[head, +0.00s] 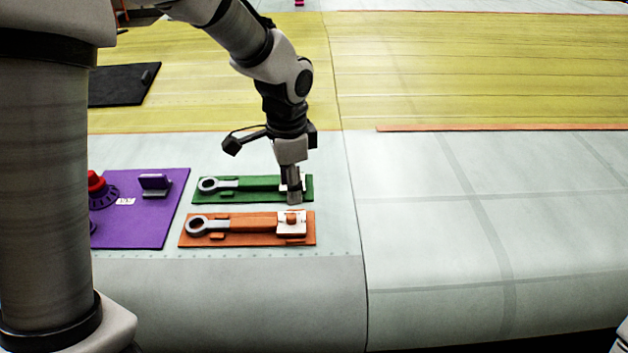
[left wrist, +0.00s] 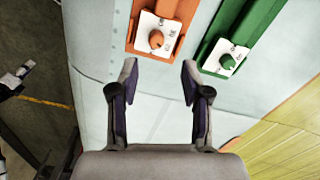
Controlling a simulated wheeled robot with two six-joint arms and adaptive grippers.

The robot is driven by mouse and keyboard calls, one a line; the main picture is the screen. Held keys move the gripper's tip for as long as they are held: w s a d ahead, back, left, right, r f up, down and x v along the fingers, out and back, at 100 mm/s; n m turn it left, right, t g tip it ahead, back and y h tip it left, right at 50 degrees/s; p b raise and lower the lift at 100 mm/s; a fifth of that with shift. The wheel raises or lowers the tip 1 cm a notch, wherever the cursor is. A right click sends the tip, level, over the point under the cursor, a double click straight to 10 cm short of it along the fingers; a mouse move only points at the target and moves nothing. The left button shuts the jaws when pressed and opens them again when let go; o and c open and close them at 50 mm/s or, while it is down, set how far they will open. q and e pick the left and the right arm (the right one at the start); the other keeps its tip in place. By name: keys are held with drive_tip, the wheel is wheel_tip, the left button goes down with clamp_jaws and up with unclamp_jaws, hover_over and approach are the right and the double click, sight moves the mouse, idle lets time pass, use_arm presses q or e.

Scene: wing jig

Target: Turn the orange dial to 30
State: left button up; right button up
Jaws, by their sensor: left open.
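The orange dial (head: 291,218) sits on a white scale card (head: 292,232) at the right end of an orange plate (head: 248,241). In the left wrist view the orange dial (left wrist: 156,39) lies beyond the fingertips, and the marks on its card are too small to read. My left gripper (head: 293,198) points down, just behind the orange dial in the head view, and partly covers the green plate's white card. In the left wrist view my left gripper (left wrist: 159,78) has its fingers apart with nothing between them.
A green plate (head: 205,200) with a similar green dial (left wrist: 227,62) lies behind the orange one. A purple plate (head: 160,220) with a red knob (head: 95,182) is to the left. A black plate (head: 115,88) lies farther back. The pale surface at right is clear.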

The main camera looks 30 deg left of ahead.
sight(292, 214)
use_arm(q)
drive_tip(key=shift+w+f, duration=0.1)
drive_tip(key=shift+w, duration=0.05)
drive_tip(key=f, duration=0.1)
drive_tip(key=s+f, duration=0.1)
drive_tip(key=s+f+p, duration=0.1)
drive_tip(key=f, duration=0.1)
drive_tip(key=shift+d, duration=0.1)
drive_tip(key=shift+w+f, duration=0.2)
drive_tip(key=shift+f, duration=0.45)
drive_tip(key=shift+w+f, duration=0.2)
drive_tip(key=shift+f, duration=0.4)
drive_tip(key=shift+w+f, duration=0.3)
drive_tip(key=shift+s+r, duration=0.1)
drive_tip(key=shift+s, duration=0.25)
clamp_jaws()
use_arm(e)
drive_tip(key=shift+s+r, duration=0.35)
drive_tip(key=shift+r, duration=0.5)
